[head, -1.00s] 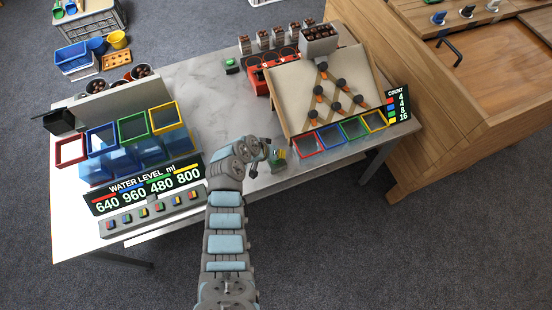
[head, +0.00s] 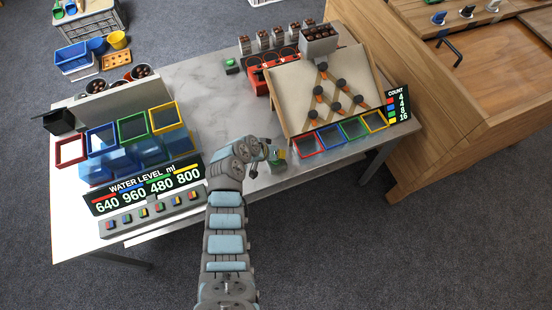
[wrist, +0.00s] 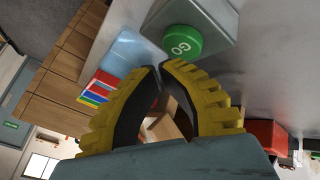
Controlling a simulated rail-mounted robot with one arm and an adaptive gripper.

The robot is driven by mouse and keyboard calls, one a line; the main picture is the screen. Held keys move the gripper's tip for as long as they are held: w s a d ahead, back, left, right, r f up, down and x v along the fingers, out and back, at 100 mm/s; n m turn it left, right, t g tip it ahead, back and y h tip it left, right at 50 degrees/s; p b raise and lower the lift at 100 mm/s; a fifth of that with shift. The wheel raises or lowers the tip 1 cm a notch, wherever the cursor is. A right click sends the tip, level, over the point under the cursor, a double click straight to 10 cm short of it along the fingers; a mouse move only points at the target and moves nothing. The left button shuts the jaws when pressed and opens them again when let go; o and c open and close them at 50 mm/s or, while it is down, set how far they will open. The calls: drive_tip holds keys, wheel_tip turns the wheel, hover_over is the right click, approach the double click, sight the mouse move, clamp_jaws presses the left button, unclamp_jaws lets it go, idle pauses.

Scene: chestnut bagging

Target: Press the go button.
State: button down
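The go button (wrist: 182,42) is a round green cap marked "GO" on a grey housing (wrist: 205,28), at the top of the wrist view. In the head view the small grey housing (head: 279,163) sits on the table left of the red-rimmed tray, partly hidden by my gripper. My gripper (wrist: 161,66) has yellow ribbed fingers with black inner faces. Its tips are drawn together, with nothing held between them. The tips appear just below the cap in the wrist view; I cannot tell whether they touch it.
Red, blue, green and yellow trays (head: 302,147) stand right of the housing, below a sloped peg board (head: 290,85). A count display (head: 398,104) is at the right. Another green button box (head: 231,66) is farther back. The water-level display (head: 150,188) is at the left.

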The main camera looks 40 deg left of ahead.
drive_tip(key=shift+f, duration=0.2)
drive_tip(key=shift+f+b, duration=0.25)
drive_tip(key=shift+b, duration=0.15)
drive_tip(key=shift+f+b, duration=0.4)
idle(0.5)
drive_tip(key=shift+r, duration=0.1)
idle(0.3)
drive_tip(key=shift+r+p, duration=0.45)
drive_tip(key=shift+r, duration=0.35)
drive_tip(key=shift+r+p, duration=1.5)
drive_tip(key=shift+r, duration=0.95)
